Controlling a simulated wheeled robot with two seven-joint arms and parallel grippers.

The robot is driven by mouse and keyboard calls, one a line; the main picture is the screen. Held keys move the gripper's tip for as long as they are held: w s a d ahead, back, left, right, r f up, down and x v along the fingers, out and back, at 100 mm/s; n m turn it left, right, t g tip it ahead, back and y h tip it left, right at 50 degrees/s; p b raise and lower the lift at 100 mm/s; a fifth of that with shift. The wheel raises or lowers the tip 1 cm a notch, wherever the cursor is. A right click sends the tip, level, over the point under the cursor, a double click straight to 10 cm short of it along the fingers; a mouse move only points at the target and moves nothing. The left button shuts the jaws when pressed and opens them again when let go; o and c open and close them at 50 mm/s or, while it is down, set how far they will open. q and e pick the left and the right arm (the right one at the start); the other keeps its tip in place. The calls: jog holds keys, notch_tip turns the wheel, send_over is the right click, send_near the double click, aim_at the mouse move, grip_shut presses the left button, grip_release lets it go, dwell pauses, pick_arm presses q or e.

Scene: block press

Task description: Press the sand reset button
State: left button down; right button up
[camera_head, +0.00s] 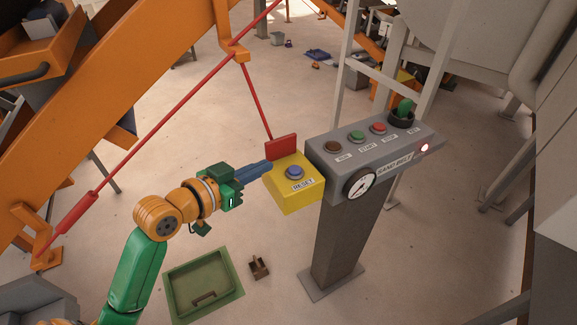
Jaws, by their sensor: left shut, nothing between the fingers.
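The blue reset button (294,173) sits on top of a yellow box (300,198) labelled RESET, fixed to the left side of a grey control panel. A red flap (281,147) stands upright at the back of the box. My left gripper (268,166) is shut and empty. Its blue fingers point right, with their tips at the left edge of the yellow box, a little left of the button. I cannot tell whether the tips touch the box. My right gripper is not in view.
The grey panel (338,150) on a dark post carries several buttons, a dial gauge (361,183) and a green knob (404,106). An orange frame with red rods (150,137) stands at left. A green tray (238,287) and a small brown object (259,267) lie on the floor.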

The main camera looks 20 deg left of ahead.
pick_arm(q)
jog(key=p, duration=0.2)
send_over(289, 178)
jog(key=shift+s+a+f, duration=0.1)
jog(key=shift+s+f, duration=0.05)
jog(key=shift+f, duration=0.4)
jog(key=shift+s+a+f, duration=0.1)
jog(key=shift+f, duration=0.45)
jog(key=f, duration=0.3)
jog(key=shift+w+d+f, duration=0.2)
jog(key=shift+w+f, duration=0.05)
jog(key=shift+f, duration=0.1)
jog(key=shift+s+f, duration=0.1)
jog(key=shift+f, duration=0.3)
